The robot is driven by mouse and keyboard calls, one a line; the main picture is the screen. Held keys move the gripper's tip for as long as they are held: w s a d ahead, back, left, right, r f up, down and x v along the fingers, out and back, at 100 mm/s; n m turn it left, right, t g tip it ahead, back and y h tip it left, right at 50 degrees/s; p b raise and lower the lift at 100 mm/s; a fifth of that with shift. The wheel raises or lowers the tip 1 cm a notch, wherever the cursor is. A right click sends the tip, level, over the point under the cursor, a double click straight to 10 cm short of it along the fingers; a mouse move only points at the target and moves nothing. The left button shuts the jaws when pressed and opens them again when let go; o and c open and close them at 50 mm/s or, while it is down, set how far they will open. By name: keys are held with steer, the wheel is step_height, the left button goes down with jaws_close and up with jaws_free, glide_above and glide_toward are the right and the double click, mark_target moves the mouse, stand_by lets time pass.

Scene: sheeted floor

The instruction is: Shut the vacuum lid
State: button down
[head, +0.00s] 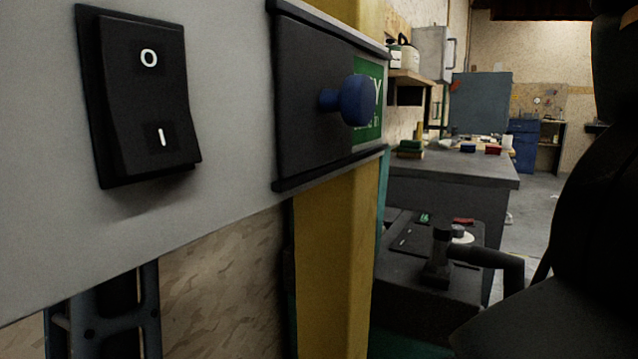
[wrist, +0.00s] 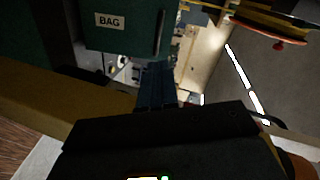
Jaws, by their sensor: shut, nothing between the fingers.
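I cannot tell for sure which part is the vacuum lid. In the wrist view, a dark green box face (wrist: 120,38) carries a "BAG" label and a dark upright bar at its right; how far any lid there stands open is unclear. In the head view, a black panel (head: 305,105) with a blue knob (head: 355,101) sits between two rails and partly covers a green label. My gripper (wrist: 155,66) shows in the wrist view, its dark fingers together and empty, just below and right of the green box. It cannot be made out in the head view.
A grey panel with a black rocker switch (head: 145,95) fills the near left. A yellow post (head: 335,255) stands beside it. Behind are a dark box (head: 405,250) with a black handle or pipe and a workbench (head: 450,168). Open floor (head: 540,205) shows farther back.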

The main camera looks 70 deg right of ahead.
steer(key=s+d+f+m+b, duration=0.1)
steer(key=s+d+f+m, duration=0.1)
steer(key=d, duration=0.4)
steer(key=s+d+f+m+b, duration=0.2)
steer(key=d, duration=0.5)
stand_by(0.4)
